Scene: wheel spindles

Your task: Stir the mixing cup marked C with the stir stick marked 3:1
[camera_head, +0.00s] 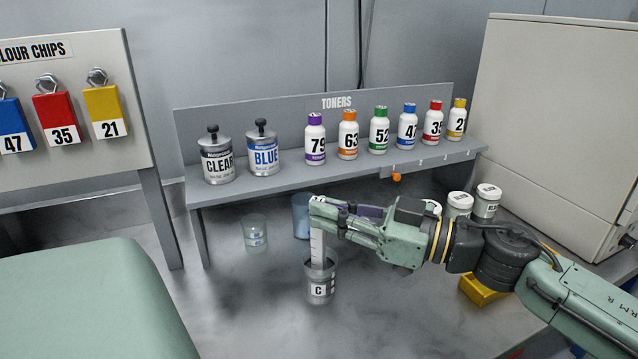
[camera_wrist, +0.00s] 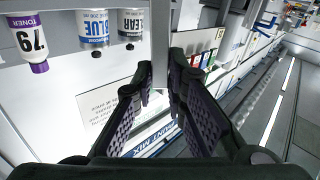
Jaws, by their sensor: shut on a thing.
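My gripper (camera_head: 322,212) is shut on a pale, flat stir stick (camera_head: 317,248) near its upper end. The stick hangs almost upright, and its marking is too small or covered to read. Its lower end is at the mouth of the grey mixing cup marked C (camera_head: 319,289), seemingly inside it; how deep it reaches is hidden. The cup stands upright on the bench, below my gripper. In the wrist view, the stick (camera_wrist: 160,45) runs between the two fingertips (camera_wrist: 160,88); the cup does not show there.
A clear cup (camera_head: 254,232) and a blue cup (camera_head: 301,217) stand behind cup C. The toner shelf (camera_head: 225,190) carries several bottles and two cans. The bench front is clear.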

